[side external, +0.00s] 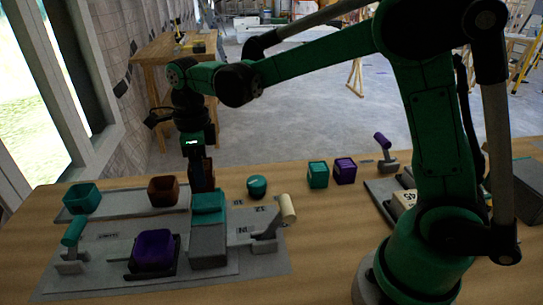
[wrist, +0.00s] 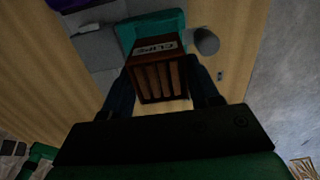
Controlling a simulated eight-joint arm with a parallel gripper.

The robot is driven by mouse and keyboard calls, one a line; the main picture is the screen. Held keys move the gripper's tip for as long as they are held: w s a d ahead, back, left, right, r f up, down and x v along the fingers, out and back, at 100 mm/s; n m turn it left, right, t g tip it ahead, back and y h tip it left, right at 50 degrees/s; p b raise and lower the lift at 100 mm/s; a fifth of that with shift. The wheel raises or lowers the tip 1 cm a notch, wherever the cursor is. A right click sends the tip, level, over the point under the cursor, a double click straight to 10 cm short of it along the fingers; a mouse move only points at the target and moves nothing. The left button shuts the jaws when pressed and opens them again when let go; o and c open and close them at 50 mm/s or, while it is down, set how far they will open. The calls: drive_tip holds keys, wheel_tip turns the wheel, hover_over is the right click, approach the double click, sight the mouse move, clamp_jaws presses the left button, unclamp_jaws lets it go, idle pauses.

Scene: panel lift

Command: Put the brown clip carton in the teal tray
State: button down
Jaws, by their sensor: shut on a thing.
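My gripper (side external: 202,165) is shut on the brown clip carton (wrist: 160,75), which sits between the two fingers in the wrist view with its lettered label facing up the picture. In the side view the dark brown carton (side external: 203,182) hangs under my gripper, just behind a teal-topped grey block (side external: 208,210). Whether the carton touches anything below is hard to tell. The teal tray (side external: 82,198) stands at the left end of the grey back strip, well left of my gripper. Its inside is mostly hidden.
A brown tray (side external: 163,191) stands between my gripper and the teal tray. A purple tray (side external: 153,251) sits in front. Levers with teal (side external: 74,231) and cream (side external: 287,207) handles stand up. A teal round thing (side external: 257,187), teal cube (side external: 318,175) and purple cube (side external: 345,171) are to the right.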

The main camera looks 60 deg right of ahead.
drive_tip(key=shift+f, duration=1.9)
drive_tip(key=shift+c, duration=2.4)
unclamp_jaws()
drive_tip(key=shift+f, duration=0.1)
